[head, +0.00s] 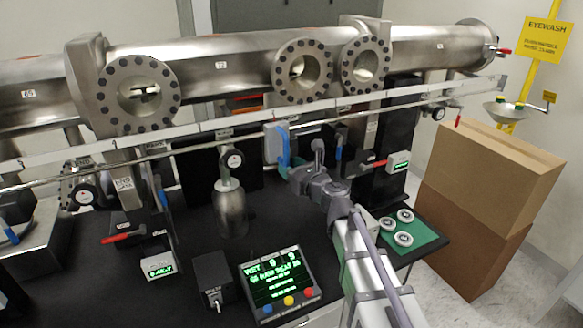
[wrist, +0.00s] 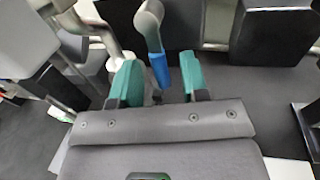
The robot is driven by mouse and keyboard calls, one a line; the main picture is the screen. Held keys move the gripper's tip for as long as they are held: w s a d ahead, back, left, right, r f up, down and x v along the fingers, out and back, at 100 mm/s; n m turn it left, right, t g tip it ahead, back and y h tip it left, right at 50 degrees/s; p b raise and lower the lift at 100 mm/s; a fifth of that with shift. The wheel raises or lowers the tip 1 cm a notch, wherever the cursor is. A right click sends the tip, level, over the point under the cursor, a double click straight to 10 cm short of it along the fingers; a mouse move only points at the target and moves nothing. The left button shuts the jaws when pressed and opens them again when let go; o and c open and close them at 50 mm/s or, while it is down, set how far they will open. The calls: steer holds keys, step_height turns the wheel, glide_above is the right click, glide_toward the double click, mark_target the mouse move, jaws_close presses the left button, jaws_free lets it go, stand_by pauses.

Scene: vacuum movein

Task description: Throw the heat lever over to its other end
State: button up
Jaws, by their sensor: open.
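My gripper (head: 292,164) reaches into the middle of the bench in the head view. In the wrist view its two green fingertips (wrist: 160,76) stand apart, one on each side of a lever with a grey arm and a blue grip (wrist: 159,69). A gap shows beside the grip, and I cannot tell whether either finger touches it. In the head view a blue handle (head: 282,143) stands upright at my gripper, under the steel pipe. No label tells for sure that this is the heat lever. My fingers partly hide the lower end of the handle.
A steel flanged pipe (head: 225,68) and a long rail (head: 60,157) run above the bench. A hanging steel cylinder (head: 230,208), a small dark switch box (head: 214,284), a control panel (head: 279,284) and a green mat (head: 425,243) with flanges stand nearer. Cardboard boxes (head: 490,170) are at right.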

steer(key=shift+c, duration=0.5)
jaws_close()
